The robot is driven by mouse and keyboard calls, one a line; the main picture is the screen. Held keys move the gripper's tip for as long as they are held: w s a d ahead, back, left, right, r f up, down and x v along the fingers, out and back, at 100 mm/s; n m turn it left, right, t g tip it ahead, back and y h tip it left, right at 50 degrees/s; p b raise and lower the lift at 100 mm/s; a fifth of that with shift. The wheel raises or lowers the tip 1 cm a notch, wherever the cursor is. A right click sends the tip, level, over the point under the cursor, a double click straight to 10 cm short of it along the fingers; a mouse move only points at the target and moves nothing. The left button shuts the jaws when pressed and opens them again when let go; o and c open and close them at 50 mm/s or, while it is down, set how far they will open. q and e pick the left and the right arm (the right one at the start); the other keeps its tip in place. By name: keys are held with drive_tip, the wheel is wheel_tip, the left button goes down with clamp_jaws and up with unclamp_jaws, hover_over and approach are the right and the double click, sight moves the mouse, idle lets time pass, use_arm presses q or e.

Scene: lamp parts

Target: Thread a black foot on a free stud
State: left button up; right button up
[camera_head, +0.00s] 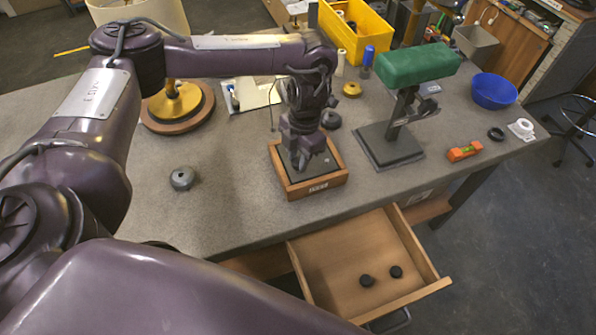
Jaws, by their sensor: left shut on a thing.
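A square wooden lamp base (324,186) with a dark recessed top lies on the grey table. Its studs are too small to make out. My left gripper (303,164) points down over the left part of this base and is shut on a small dark thing, apparently a black foot, mostly hidden by the fingers. I cannot tell whether it touches a stud. Two loose black feet, one at the left (367,280) and one at the right (396,271), lie in the open drawer (345,252). My right gripper is not in view.
A stand with a green cushion (418,64) stands right of the base. A grey round piece (182,178) lies to the left, a brass lamp (176,104) behind it. An orange level (464,151) and blue bowl (493,91) are at the right. The front-left table is clear.

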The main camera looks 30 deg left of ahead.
use_arm(q)
drive_tip(key=shift+f+b, duration=0.35)
drive_tip(key=shift+f, duration=0.2)
drive_tip(key=shift+f+b, duration=0.3)
drive_tip(key=shift+f, duration=0.3)
idle(1.1)
drive_tip(key=shift+o, duration=1.3)
drive_tip(key=shift+s, duration=0.1)
drive_tip(key=c, duration=0.4)
drive_tip(key=shift+s+f, duration=0.15)
drive_tip(key=shift+f, duration=0.05)
